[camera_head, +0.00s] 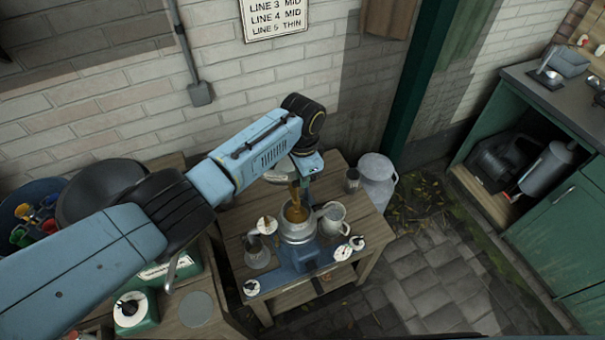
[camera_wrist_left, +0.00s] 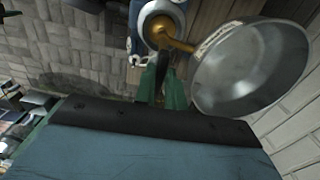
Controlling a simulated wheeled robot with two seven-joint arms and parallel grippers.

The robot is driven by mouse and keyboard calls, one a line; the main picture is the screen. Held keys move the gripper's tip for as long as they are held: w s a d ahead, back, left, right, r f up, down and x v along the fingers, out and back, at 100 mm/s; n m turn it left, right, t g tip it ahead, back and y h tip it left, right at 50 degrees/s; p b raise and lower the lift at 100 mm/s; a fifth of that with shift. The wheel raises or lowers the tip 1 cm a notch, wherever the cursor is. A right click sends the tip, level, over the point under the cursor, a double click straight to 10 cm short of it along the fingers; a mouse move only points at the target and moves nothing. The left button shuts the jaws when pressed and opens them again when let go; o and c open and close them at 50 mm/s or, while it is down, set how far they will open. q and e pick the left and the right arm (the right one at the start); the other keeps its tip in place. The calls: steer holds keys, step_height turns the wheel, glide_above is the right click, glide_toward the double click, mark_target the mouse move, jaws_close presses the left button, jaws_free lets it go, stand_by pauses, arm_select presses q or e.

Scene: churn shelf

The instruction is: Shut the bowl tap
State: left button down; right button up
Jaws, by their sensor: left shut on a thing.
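A large grey metal bowl (camera_wrist_left: 250,68) fills the right of the left wrist view. The brass bowl tap (camera_wrist_left: 178,43) runs from its side toward the round machine below. In the head view the brass spout (camera_head: 296,196) shows just above the machine's open metal top (camera_head: 297,226), and my left arm hides most of the bowl. My left gripper (camera_wrist_left: 163,72) has its green fingers closed on a dark part at the tap, which looks like its handle. The fingers cover much of it, so its angle is unclear. My right gripper is in neither view.
A metal jug (camera_head: 257,251) and a pale jug (camera_head: 331,219) flank the machine on the wooden table (camera_head: 372,235). A small cup (camera_head: 352,181) stands behind, and a milk can (camera_head: 376,178) on the floor beyond. The brick wall (camera_head: 90,110) is close behind. Paved floor at right is free.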

arm_select(q)
steer(key=c, duration=1.5)
jaws_free()
steer(key=shift+o, duration=0.2)
steer(key=shift+r, duration=0.15)
step_height(320, 180, up, 13)
steer(key=shift+b, duration=0.3)
